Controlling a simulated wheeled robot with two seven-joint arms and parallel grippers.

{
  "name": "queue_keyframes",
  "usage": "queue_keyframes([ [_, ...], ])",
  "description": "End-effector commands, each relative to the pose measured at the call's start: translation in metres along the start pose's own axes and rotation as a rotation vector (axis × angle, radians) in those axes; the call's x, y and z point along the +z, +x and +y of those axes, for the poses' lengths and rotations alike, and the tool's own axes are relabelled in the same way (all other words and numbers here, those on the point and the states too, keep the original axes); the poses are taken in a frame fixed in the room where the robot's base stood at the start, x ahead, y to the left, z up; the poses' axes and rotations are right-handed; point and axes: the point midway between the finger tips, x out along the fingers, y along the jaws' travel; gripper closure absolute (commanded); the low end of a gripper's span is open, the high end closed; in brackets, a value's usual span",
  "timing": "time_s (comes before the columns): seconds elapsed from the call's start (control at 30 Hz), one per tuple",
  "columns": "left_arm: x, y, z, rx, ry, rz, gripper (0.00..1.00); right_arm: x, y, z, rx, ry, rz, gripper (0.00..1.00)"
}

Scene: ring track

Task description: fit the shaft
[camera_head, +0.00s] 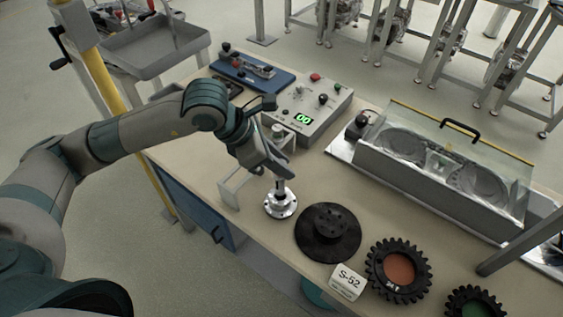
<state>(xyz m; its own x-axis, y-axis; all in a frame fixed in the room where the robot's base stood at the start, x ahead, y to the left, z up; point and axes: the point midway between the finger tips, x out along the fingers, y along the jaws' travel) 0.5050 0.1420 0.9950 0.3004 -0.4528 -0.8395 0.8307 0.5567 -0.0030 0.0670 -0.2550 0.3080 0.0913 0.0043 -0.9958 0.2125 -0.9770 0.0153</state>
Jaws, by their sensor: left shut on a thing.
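My left gripper (279,181) reaches down over the workbench and is shut on a silver metal shaft (281,191). The shaft stands about upright, its lower end at a round silver flange with holes (281,207). I cannot tell whether this flange is part of the shaft or a separate piece, nor whether it touches the bench. A black disc with a raised hub (328,234) lies just right of it. A housing with a clear lid and black handle (440,165) stands farther right, round metal shapes inside. My right gripper is not in view.
Right of the disc are a black gear with an orange centre (398,268), one with a green centre (472,303) and an "S-52" sign (347,281). A grey control box (312,110) and a blue board (252,72) stand behind. A small bracket (232,189) stands left.

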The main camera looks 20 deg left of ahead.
Motion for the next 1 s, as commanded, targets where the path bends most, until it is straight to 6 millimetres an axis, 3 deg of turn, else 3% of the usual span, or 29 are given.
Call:
queue_keyframes([
  [1.0,0.0006,-0.0003,-0.0002,0.000,0.001,-0.002,1.00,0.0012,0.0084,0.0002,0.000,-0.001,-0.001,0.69],
])
